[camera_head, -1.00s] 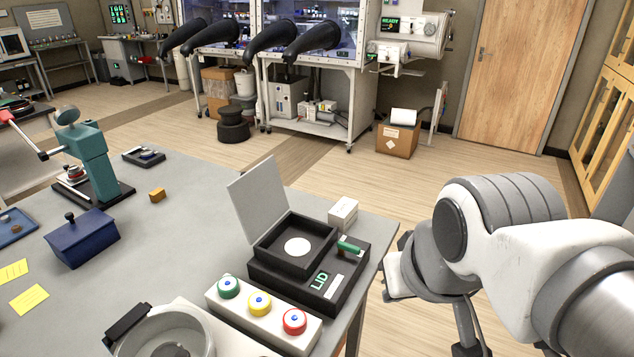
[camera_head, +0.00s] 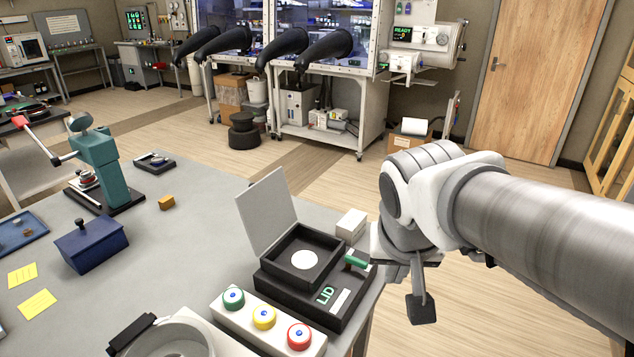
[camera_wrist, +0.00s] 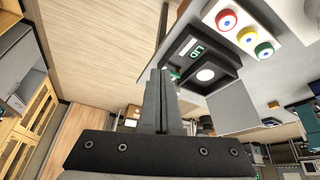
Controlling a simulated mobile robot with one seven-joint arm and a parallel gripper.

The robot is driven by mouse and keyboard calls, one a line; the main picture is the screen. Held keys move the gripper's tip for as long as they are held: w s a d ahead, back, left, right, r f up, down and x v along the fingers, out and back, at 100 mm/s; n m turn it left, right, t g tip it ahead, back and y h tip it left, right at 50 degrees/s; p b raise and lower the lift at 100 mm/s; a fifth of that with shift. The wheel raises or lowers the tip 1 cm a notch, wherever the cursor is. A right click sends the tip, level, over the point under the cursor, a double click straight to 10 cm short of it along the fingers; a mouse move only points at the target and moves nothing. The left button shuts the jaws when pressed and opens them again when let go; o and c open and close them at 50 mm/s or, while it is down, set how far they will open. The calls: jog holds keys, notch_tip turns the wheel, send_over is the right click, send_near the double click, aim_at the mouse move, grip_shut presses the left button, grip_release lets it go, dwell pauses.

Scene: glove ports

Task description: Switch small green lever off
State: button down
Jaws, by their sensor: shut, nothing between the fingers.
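The small green lever (camera_head: 355,262) sits on the right part of a black box marked LID (camera_head: 318,302). The box's grey lid (camera_head: 265,222) stands open. My gripper (camera_head: 378,250) is just right of the lever, at the table's right edge, with its fingers partly hidden by my arm. In the wrist view, the shut, empty fingers (camera_wrist: 160,75) point toward the side of the black box (camera_wrist: 208,68). A little green of the lever (camera_wrist: 176,74) shows right beside the fingertips. I cannot tell whether they touch it.
A white panel with green, yellow and red buttons (camera_head: 264,318) lies in front of the black box. A small white box (camera_head: 351,224) stands behind it. A blue box (camera_head: 90,246) and a teal press (camera_head: 100,160) are at left. Floor is clear beyond the table's right edge.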

aim_at(356, 265)
jog(key=w+a+f+m, duration=0.2)
jog(key=w+f, duration=0.3)
jog(key=w, duration=0.2)
jog(key=w+a+f+m+g+h+p, duration=0.1)
jog(key=w+a+f+m, duration=0.1)
jog(key=w+f, duration=0.3)
jog(key=w+a, duration=0.1)
jog(key=w, duration=0.2)
jog(key=shift+a+f+m+p, duration=0.15)
jog(key=shift+f+m+p, duration=0.15)
jog(key=shift+f, duration=0.05)
jog(key=x, duration=1)
jog(key=shift+s+f, duration=0.15)
jog(key=shift+f, duration=0.15)
jog(key=shift+w+d+r+p, duration=0.2)
jog(key=shift+w+d+p, duration=0.2)
jog(key=shift+w, duration=0.1)
jog(key=shift+w+d+r+p, duration=0.15)
jog(key=shift+w+d+p, duration=0.1)
jog(key=shift+w+d, duration=0.25)
jog(key=shift+w+d+f, duration=0.1)
jog(key=shift+w+d, duration=0.2)
jog(key=shift+w, duration=0.35)
